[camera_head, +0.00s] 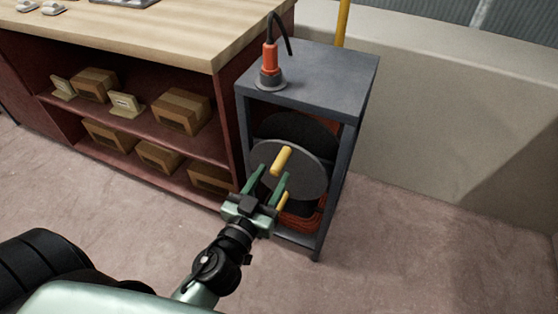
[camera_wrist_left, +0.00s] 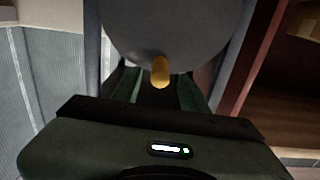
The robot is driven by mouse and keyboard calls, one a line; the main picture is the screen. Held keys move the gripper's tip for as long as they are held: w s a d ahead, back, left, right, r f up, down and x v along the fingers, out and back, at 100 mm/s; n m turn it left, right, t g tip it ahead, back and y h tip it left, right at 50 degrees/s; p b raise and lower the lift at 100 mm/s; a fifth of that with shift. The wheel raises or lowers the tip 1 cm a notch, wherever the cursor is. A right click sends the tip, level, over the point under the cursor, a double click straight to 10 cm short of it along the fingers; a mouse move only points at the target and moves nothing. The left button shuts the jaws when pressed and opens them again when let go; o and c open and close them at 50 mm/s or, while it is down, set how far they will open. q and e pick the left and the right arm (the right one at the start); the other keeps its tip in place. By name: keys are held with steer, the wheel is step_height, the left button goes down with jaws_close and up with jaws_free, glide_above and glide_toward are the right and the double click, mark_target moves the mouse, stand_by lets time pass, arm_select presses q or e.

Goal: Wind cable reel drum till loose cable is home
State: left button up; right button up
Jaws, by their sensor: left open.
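The cable reel drum (camera_head: 308,181) is a grey disc inside a dark grey stand, with orange cable (camera_head: 299,218) showing at its lower edge. A yellow crank handle (camera_head: 281,160) sticks out from the disc's face. My left gripper (camera_head: 268,178) is open in front of the disc, its green fingers pointing at it. In the left wrist view the yellow handle (camera_wrist_left: 161,72) shows between the two fingers (camera_wrist_left: 158,90), with the grey disc (camera_wrist_left: 175,30) behind it. I cannot tell whether the fingers touch the handle. An orange cable plug (camera_head: 269,62) stands on the stand's top. My right gripper is not in view.
The dark grey stand (camera_head: 345,75) frames the reel closely. A wooden-topped bench (camera_head: 190,35) with shelves of cardboard boxes (camera_head: 181,110) adjoins it on the left. A pale wall (camera_head: 430,110) is at the right. The floor (camera_head: 400,260) at the front right is clear.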

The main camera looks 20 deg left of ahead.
mark_target(280, 165)
arm_select(q)
steer(key=shift+w+p, duration=0.65)
steer(key=shift+w, duration=1.75)
steer(key=shift+d, duration=0.1)
jaws_close()
